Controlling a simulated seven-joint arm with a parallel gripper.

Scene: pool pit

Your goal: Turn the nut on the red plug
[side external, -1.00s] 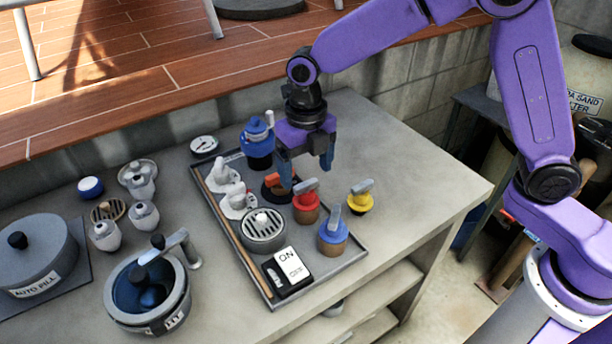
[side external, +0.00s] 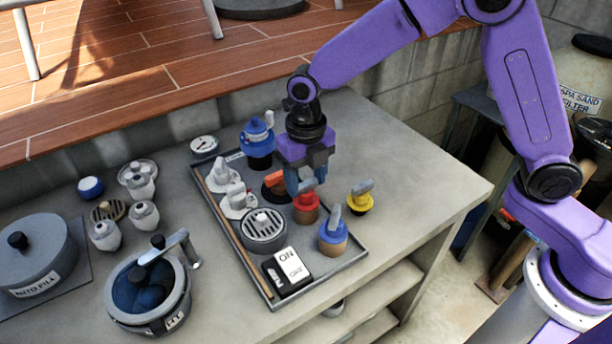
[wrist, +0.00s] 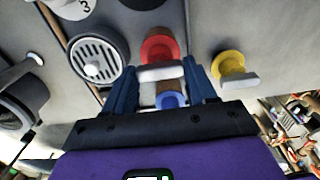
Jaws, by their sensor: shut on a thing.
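The red plug (side external: 306,208) stands upright on the grey tray, a red collar over a brown base. Its nut is a grey bar-shaped handle (wrist: 161,74) on top, seen in the wrist view just below the red collar (wrist: 158,48). My gripper (side external: 306,187) is directly over the red plug, pointing down. Its blue fingers stand on either side of the grey handle and are shut on it, at its two ends. In the side view the fingers hide most of the handle.
The grey tray (side external: 354,258) also holds a blue plug (side external: 333,236), a drain grate (side external: 263,228) and an ON switch (side external: 290,268). The yellow plug (side external: 360,200) stands close to the right. The right counter is clear.

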